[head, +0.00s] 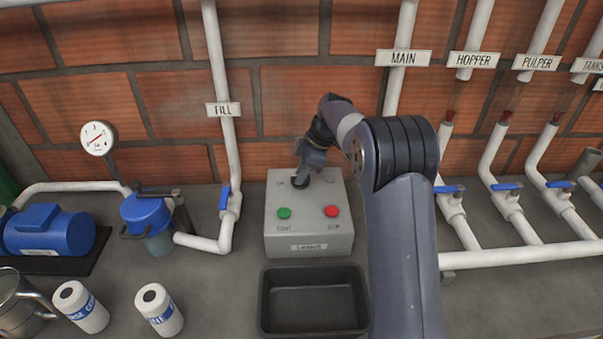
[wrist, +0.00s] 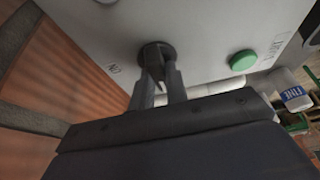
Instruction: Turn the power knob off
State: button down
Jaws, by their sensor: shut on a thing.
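The power knob (wrist: 155,62) is a black round dial with a raised grip on the grey control box (head: 309,243). In the head view the knob (head: 299,181) is at the box's upper left, partly covered by my gripper (head: 305,172). In the wrist view my gripper (wrist: 158,85) has its two fingers on either side of the knob's grip, shut on it. A green START button (head: 284,213) and a red button (head: 331,211) are lower on the box.
A black tray (head: 313,331) lies in front of the box. White bottles (head: 159,309) and a blue pump (head: 48,232) stand at left. White pipes with blue valves (head: 449,189) run at right. The FILL pipe (head: 228,150) rises left of the box.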

dwell(0.3)
jog(key=c, duration=1.4)
grip_release()
jog(key=v, duration=1)
jog(key=shift+r, duration=0.4)
jog(key=shift+d, duration=0.1)
jog(key=x, duration=1)
jog(key=shift+f, duration=0.45)
